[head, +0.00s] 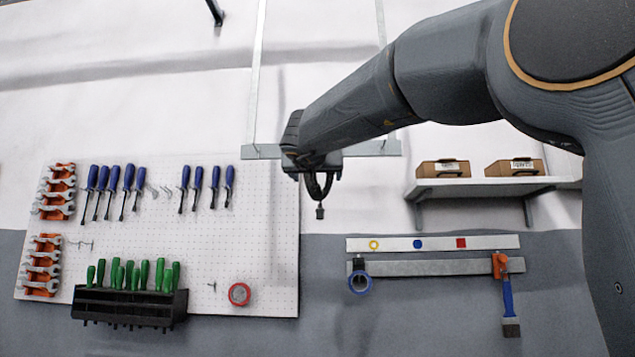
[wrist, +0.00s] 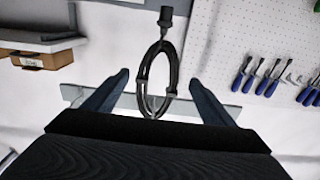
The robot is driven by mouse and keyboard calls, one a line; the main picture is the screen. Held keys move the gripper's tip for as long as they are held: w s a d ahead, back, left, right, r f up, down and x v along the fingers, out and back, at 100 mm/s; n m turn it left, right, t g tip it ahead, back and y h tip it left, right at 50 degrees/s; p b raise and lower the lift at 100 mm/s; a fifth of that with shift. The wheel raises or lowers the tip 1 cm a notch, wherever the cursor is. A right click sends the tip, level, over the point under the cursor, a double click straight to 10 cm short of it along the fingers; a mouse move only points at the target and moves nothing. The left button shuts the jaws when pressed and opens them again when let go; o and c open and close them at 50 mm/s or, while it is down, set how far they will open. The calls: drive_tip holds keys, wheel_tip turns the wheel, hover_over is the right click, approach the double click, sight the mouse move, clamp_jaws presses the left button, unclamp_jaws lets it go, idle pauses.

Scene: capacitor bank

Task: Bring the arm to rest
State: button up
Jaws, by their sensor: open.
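My arm reaches from the right across the head view. My gripper (head: 312,160) is at its end, in front of the metal rail (head: 262,152) on the wall. In the wrist view my gripper (wrist: 157,78) is open, its two fingers spread apart. A coiled black cable (wrist: 143,75) shows between the fingers, with clear space on both sides. Its dark plug end (wrist: 166,17) points up in this tipped view. In the head view the cable (head: 320,190) hangs below my gripper. The cable's top is hidden there, and its hanging point cannot be made out.
A pegboard (head: 255,210) with screwdrivers, wrenches and a red tape roll (head: 239,294) is at left. A shelf (head: 480,187) with two cardboard boxes is at right.

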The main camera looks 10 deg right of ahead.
drive_tip(key=shift+s+a, duration=0.25)
drive_tip(key=shift+s, duration=0.45)
drive_tip(key=w+a+f+n+y, duration=0.1)
drive_tip(key=w+f+n+y, duration=0.1)
drive_tip(key=f, duration=0.7)
drive_tip(key=w+a+f+n+y, duration=0.1)
drive_tip(key=w+a+f+y, duration=0.1)
drive_tip(key=f, duration=0.7)
drive_tip(key=s+a+f+n+g+y, duration=0.1)
drive_tip(key=s+f+g, duration=0.15)
drive_tip(key=f, duration=0.85)
drive_tip(key=s+a+f+n+g+y, duration=0.1)
drive_tip(key=s+f+g+y, duration=0.15)
drive_tip(key=f, duration=0.85)
drive_tip(key=s+d+f+g, duration=0.1)
drive_tip(key=s+f+g, duration=0.2)
drive_tip(key=s+f, duration=0.5)
drive_tip(key=s+d+f+g, duration=0.1)
drive_tip(key=s+f+g, duration=0.25)
drive_tip(key=f, duration=0.85)
drive_tip(key=s+d+f+g+h, duration=0.1)
drive_tip(key=s+d+f+g, duration=0.1)
drive_tip(key=s+f, duration=0.3)
drive_tip(key=s+d+f+m+g+h, duration=0.1)
drive_tip(key=s+f, duration=0.5)
drive_tip(key=s, duration=0.8)
drive_tip(key=shift+d+f+g, duration=0.2)
drive_tip(key=shift+d+g, duration=0.5)
drive_tip(key=shift+g, duration=0.15)
